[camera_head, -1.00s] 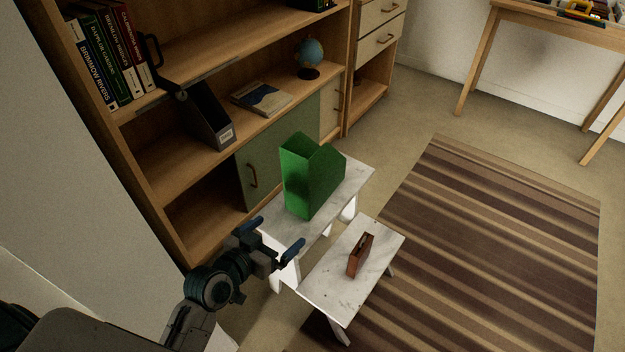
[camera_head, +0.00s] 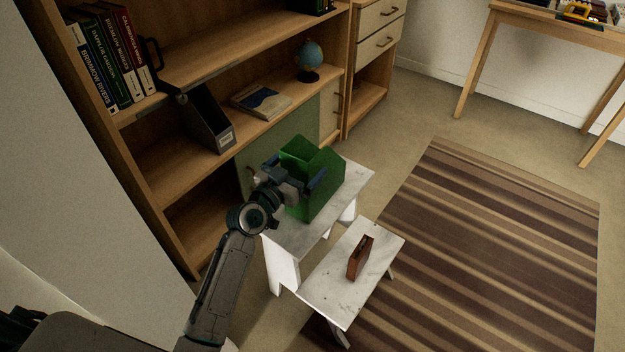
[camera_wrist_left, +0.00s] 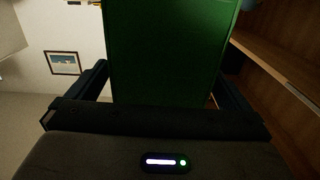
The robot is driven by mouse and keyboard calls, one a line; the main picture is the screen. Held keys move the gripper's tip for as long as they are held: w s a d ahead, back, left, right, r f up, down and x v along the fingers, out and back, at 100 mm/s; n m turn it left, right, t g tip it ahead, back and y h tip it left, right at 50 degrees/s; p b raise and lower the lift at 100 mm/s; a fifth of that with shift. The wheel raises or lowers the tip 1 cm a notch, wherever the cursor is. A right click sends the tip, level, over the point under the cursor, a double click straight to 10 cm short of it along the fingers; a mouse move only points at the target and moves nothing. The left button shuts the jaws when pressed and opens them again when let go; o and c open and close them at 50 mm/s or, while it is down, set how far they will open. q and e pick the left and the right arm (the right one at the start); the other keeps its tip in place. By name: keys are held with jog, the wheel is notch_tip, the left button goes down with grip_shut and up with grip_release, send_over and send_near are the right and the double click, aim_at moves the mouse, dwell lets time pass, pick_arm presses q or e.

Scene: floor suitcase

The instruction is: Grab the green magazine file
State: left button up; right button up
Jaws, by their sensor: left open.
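The green magazine file (camera_head: 325,190) stands upright on the upper step of a small white step stool (camera_head: 352,182). My left gripper (camera_head: 298,170) is at the near side of the file, its open fingers reaching around it. In the left wrist view the file (camera_wrist_left: 168,50) fills the space between the two fingers (camera_wrist_left: 165,85), with a finger on each side. I cannot tell whether either finger touches it. My right gripper is not in view.
A reddish-brown small case-like object (camera_head: 360,258) stands on the stool's lower step. A wooden bookshelf (camera_head: 165,150) rises behind and left, holding a dark magazine file (camera_head: 208,120), a globe (camera_head: 309,58) and books. A striped rug (camera_head: 490,250) lies on the right.

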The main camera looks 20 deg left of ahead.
pick_arm(q)
jog(key=x, duration=0.3)
jog(key=shift+w, duration=0.15)
jog(key=shift+c, duration=0.4)
jog(key=c, duration=1.4)
